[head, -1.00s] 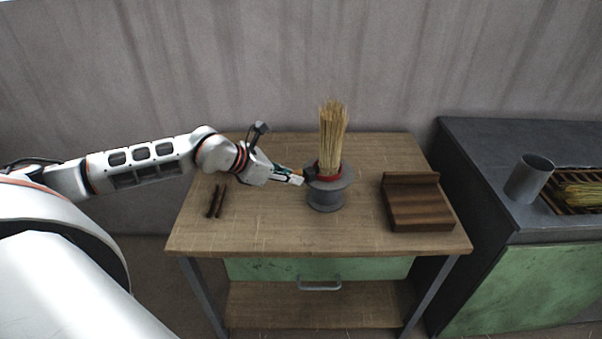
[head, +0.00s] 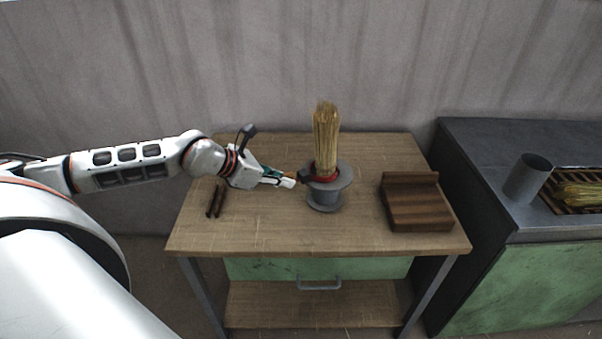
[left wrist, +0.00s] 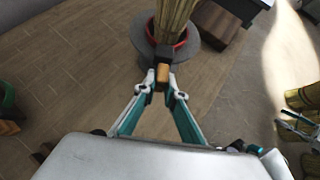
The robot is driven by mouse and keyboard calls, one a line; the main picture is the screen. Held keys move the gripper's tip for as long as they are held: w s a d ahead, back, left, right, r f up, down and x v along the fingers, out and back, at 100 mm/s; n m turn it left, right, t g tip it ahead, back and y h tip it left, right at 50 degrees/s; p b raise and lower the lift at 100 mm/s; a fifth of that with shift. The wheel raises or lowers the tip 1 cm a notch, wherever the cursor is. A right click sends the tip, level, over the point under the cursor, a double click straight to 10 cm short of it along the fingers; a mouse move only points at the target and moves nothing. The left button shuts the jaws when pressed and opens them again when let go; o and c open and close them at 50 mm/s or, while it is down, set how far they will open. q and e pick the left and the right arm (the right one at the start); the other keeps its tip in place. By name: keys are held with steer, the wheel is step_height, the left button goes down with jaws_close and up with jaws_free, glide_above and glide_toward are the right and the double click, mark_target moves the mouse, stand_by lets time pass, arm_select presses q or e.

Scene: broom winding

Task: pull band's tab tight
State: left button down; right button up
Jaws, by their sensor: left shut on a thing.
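A straw bundle (head: 326,140) stands upright in a grey spool-shaped stand (head: 325,195) on the wooden table. A red band (head: 323,177) goes around the bundle's foot, just above the stand's upper disc. The band (left wrist: 181,41) also shows in the left wrist view, with a black buckle (left wrist: 163,53) on its near side. An orange-tan tab (left wrist: 163,74) sticks out from the buckle. My left gripper (head: 291,181) is left of the stand, its fingertips (left wrist: 162,86) shut on the tab.
Two dark sticks (head: 215,200) lie on the table's left side. A stepped dark wooden block (head: 416,210) stands at the right. A dark counter (head: 485,150) with a grey cup (head: 528,179) and a straw-filled tray is farther right. The table's front is clear.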

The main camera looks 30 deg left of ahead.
arm_select(q)
steer(key=shift+s+a, duration=0.1)
steer(key=shift+s, duration=0.15)
steer(key=shift+s+a, duration=0.2)
steer(key=shift+s, duration=0.1)
steer(key=shift+s+a+p, duration=0.4)
steer(key=shift+s, duration=0.35)
steer(key=c, duration=1.7)
jaws_free()
